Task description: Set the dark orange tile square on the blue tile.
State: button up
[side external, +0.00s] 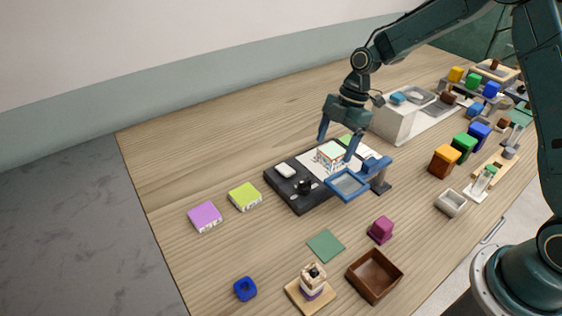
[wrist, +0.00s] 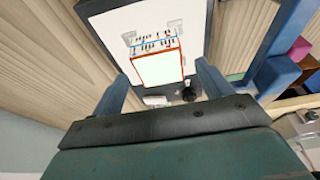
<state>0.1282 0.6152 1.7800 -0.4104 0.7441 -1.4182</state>
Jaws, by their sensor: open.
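The dark orange tile (wrist: 158,69) shows in the wrist view as a pale face with an orange rim. The blue tile (wrist: 152,43) shows as a blue edge line with dark marks just beyond it, and appears to lie under it; its top is hidden. The edges look roughly parallel. In the side view the pale, orange-edged tile (side external: 331,150) sits on the white sheet of the black board. My gripper (side external: 336,149) is open, one finger on each side of the tiles. In the wrist view a gap shows beside the fingers (wrist: 161,72).
The black board (side external: 300,204) also carries a white block (side external: 285,171) and a small black knob (side external: 304,187). A blue-framed stand (side external: 347,183) is close on the right. A purple tile (side external: 205,217) and a yellow-green tile (side external: 245,197) lie left. The back left table is clear.

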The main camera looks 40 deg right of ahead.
jog(key=v, duration=1.3)
jog(key=shift+r, duration=0.15)
jog(key=s+a+r+m+t+h, duration=0.25)
jog(key=s+r+m, duration=0.65)
jog(key=s, duration=0.5)
jog(key=s+d+f+m+t, duration=0.1)
jog(key=s+m+t, duration=0.2)
jog(key=s+m, duration=0.6)
jog(key=s+h, duration=0.1)
jog(key=s, duration=0.4)
jog(key=shift+s+f, duration=0.35)
jog(key=shift+f, duration=0.05)
